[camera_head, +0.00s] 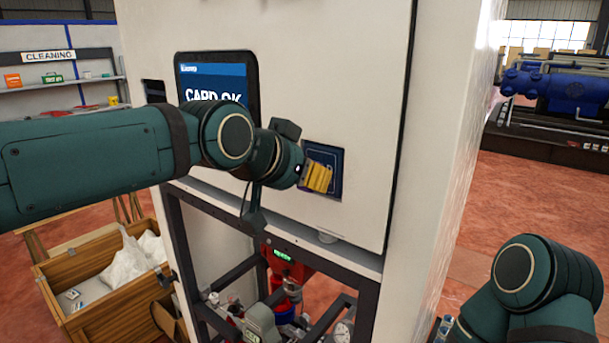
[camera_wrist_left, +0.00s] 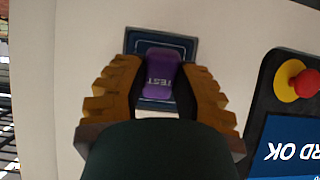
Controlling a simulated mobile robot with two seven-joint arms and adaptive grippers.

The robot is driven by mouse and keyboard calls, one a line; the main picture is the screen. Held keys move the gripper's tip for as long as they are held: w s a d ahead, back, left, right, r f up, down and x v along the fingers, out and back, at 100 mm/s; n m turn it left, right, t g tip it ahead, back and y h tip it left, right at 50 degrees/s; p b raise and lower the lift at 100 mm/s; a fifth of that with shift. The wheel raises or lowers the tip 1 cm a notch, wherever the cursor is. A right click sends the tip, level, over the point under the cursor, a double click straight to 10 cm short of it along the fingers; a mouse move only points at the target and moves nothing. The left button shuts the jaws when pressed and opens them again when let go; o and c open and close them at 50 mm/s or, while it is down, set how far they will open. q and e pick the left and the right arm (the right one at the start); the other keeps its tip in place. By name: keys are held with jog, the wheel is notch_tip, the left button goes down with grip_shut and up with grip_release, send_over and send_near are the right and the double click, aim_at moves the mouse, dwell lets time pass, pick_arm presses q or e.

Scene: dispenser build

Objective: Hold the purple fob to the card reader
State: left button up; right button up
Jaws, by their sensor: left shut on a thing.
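The purple fob (camera_wrist_left: 162,73), marked "TEST", is in the left wrist view between the yellow fingers of my left gripper (camera_wrist_left: 160,88), which is shut on it. The fob lies in front of the dark blue card reader (camera_wrist_left: 133,44). In the head view my left gripper (camera_head: 319,177) is at the card reader (camera_head: 338,158) on the white cabinet face, and its fingers hide the fob. I cannot tell whether fob and reader touch. The screen (camera_head: 215,78) reads "CARD OK", partly covered by my left arm. My right gripper is out of view; only my right arm shows at the lower right.
A red button on a yellow base (camera_wrist_left: 296,80) sits beside the screen in the left wrist view. Below the cabinet is a dark frame with red machinery (camera_head: 287,272). A wooden crate (camera_head: 95,268) with white bags stands at the lower left. Blue machinery (camera_head: 555,88) is far right.

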pick_arm(q)
jog(key=s+a+b, duration=0.3)
jog(key=s+a, duration=0.3)
jog(key=s, duration=0.2)
dwell(0.6)
